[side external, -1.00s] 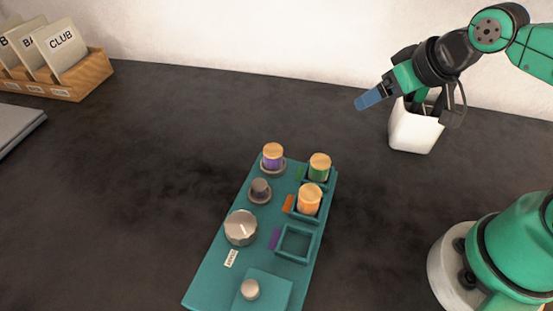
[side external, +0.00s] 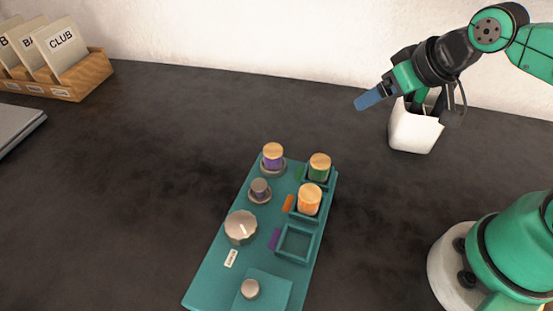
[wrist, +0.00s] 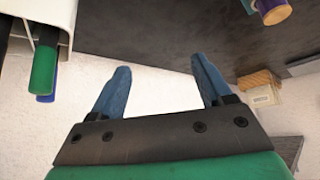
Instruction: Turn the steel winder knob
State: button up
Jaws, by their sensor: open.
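The steel winder knob (side external: 240,228) is a wide silver dial with a pale line on its top. It sits on the left side of a teal board (side external: 208,284), above a small white label (side external: 231,258). My gripper (side external: 366,101) is raised at the upper right, well apart from the board and the knob. In the wrist view its two blue fingers (wrist: 160,82) are spread with nothing between them. The knob is not in the wrist view.
The board also carries a purple spool (side external: 272,157), a green spool (side external: 319,167), an orange spool (side external: 309,200), a small grey post (side external: 260,190) and a small silver knob (side external: 250,289). A white cup (side external: 415,130) stands close to my gripper. A wooden card box (side external: 85,83) is far left.

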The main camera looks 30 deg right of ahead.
jog(key=shift+o, duration=1.2)
jog(key=shift+a, duration=0.15)
jog(key=m+g, duration=0.6)
jog(key=g, duration=0.1)
send_over(241, 225)
notch_tip(241, 225, down, 4)
jog(key=shift+r, duration=0.1)
jog(key=shift+f, duration=2.75)
jog(key=c, duration=1.3)
